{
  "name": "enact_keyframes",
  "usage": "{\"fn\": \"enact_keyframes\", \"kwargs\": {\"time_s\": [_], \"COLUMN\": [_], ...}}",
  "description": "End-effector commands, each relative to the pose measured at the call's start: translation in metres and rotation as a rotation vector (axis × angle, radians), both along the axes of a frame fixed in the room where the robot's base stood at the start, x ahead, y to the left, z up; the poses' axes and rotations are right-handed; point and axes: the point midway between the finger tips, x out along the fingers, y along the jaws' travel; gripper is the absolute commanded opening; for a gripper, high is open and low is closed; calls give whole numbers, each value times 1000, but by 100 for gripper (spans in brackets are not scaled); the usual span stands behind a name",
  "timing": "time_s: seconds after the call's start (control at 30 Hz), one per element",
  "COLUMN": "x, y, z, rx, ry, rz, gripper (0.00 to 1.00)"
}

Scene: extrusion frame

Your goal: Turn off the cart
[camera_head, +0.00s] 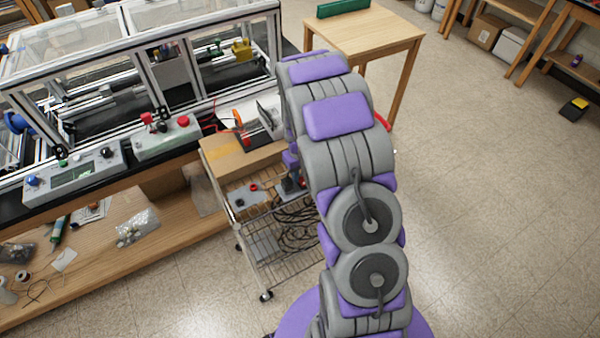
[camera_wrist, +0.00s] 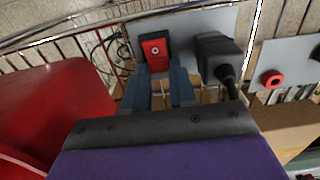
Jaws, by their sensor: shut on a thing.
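The cart (camera_head: 262,250) is a wire-shelf trolley on casters beside the bench, partly hidden behind my arm. In the wrist view, a red rocker switch (camera_wrist: 155,48) in a black housing sits on a grey plate (camera_wrist: 190,22). My gripper (camera_wrist: 160,74) has its two blue-grey fingers at the near edge of this switch, one on each side, shut on it as far as the view shows. A black plug with a cord (camera_wrist: 222,60) stands just right of the fingers. In the head view the gripper is mostly hidden by my arm.
A second grey plate with a red ring button (camera_wrist: 271,79) lies to the right. A large red body (camera_wrist: 55,105) fills the wrist view's left. Black cables (camera_head: 290,225) lie on the cart. The framed bench (camera_head: 130,165) stands left; open floor (camera_head: 490,200) is right.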

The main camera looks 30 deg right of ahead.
Motion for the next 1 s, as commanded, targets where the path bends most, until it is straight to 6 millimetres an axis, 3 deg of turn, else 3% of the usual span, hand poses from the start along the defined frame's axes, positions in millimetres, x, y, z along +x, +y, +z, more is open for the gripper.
{"fn": "enact_keyframes", "kwargs": {"time_s": [0.6, 1.0], "x": [-10, -10], "y": [0, 0], "z": [2, 2], "rx": [11, 11], "ry": [-266, -289], "rz": [-2, 0], "gripper": [0, 0]}}
